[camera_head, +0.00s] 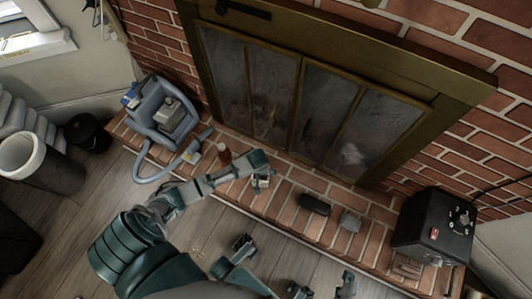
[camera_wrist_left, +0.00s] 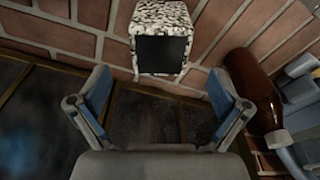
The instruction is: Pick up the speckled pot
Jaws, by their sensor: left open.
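The speckled pot (camera_wrist_left: 161,17) is black and white, with a square dark face towards the camera, in the left wrist view. It stands on the brick, beyond and between my left gripper's fingers (camera_wrist_left: 158,103). These fingers are spread wide, with nothing between them and apart from the pot. In the head view my left gripper (camera_head: 260,169) is over the hearth; the pot is hard to tell apart from it there. Dark parts of mine show at the bottom edge of the head view, but my right gripper's jaws are not clear.
A reddish-brown jar (camera_head: 224,155) stands close to the left gripper; it also shows in the left wrist view (camera_wrist_left: 254,92). A grey-blue vacuum cleaner (camera_head: 170,118) is left. A dark object (camera_head: 314,205), a grey block (camera_head: 350,221) and a black box (camera_head: 434,226) lie right. Fireplace glass (camera_head: 268,90) rises behind.

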